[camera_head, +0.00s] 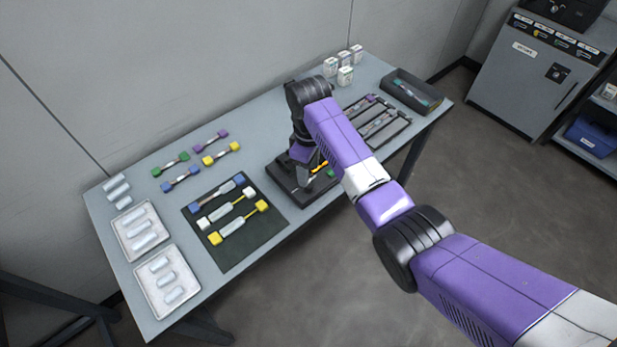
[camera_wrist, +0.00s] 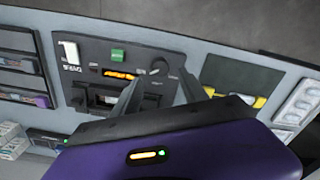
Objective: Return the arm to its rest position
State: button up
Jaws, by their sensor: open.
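My arm reaches from the lower right over the table (camera_head: 262,122). My gripper (camera_head: 307,178) hangs over the dark splicing machine (camera_head: 287,188), which is partly hidden behind the arm. In the wrist view my gripper (camera_wrist: 158,95) shows two grey fingers spread apart with nothing seen between them. The fingertips appear over the edge of the machine (camera_wrist: 100,55), which has a green button and a lit orange display. I cannot tell whether the fingers touch it.
A dark mat (camera_head: 250,247) with several connector pieces lies left of the machine. White trays (camera_head: 146,250) stand at the left end. A slotted rack (camera_head: 390,130), a dark bin (camera_head: 430,97) and small white boxes (camera_head: 345,76) stand right of the arm. Floor in front is clear.

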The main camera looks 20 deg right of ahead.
jog(key=shift+r, duration=1.05)
